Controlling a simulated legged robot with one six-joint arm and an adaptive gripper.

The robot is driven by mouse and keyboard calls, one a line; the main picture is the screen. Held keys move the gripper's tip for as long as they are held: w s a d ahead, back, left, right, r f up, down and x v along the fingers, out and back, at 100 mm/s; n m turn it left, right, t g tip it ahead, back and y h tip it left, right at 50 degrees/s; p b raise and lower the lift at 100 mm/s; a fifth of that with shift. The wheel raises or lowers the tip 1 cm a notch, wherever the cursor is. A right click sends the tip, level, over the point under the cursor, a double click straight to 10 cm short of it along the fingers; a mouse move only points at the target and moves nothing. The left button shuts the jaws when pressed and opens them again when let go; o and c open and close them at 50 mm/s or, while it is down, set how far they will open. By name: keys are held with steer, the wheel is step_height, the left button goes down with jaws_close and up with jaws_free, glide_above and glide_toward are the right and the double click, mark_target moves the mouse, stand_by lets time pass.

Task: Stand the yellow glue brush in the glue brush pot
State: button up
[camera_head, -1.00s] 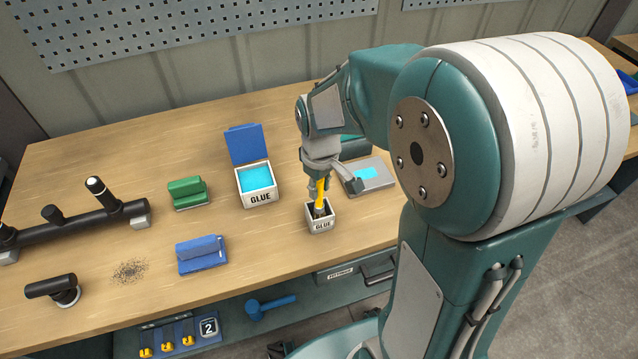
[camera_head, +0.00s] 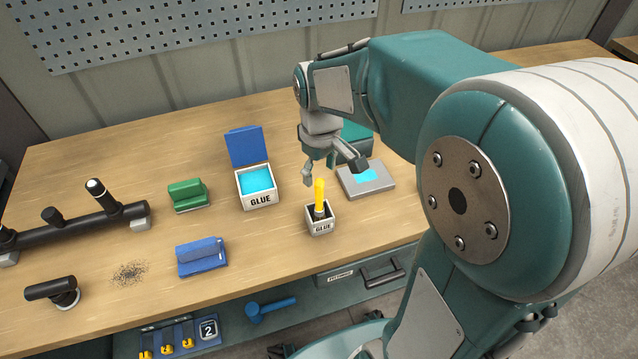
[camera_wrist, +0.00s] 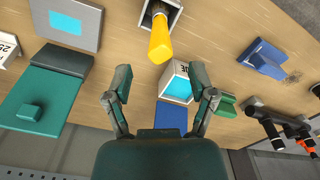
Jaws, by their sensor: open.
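The yellow glue brush (camera_head: 319,195) stands upright in the glue brush pot (camera_head: 320,228), a small white box marked GLUE, handle up. In the wrist view the brush (camera_wrist: 160,42) and the pot (camera_wrist: 172,14) show at the top, beyond my fingertips. My gripper (camera_head: 332,175) is open and empty, above and behind the brush, apart from it. In the wrist view its two fingers (camera_wrist: 161,80) are spread wide with nothing between them touching. The brush's lower end is hidden inside the pot.
A larger GLUE box (camera_head: 262,200) with a raised blue lid stands left of the pot. A grey plate with a cyan patch (camera_head: 382,186) lies to the right. Green (camera_head: 187,194) and blue (camera_head: 202,256) blocks and a black pipe (camera_head: 75,232) are farther left. Bare bench surrounds the pot's front.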

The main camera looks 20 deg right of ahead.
step_height(320, 180, up, 5)
steer(key=shift+r, duration=0.3)
stand_by(0.4)
steer(key=shift+s, duration=0.1)
steer(key=s+r+m+t, duration=0.2)
steer(key=s+m+t, duration=0.3)
steer(key=s, duration=0.9)
steer(key=shift+r+t, duration=0.3)
steer(key=shift+r, duration=0.1)
steer(key=shift+w, duration=0.1)
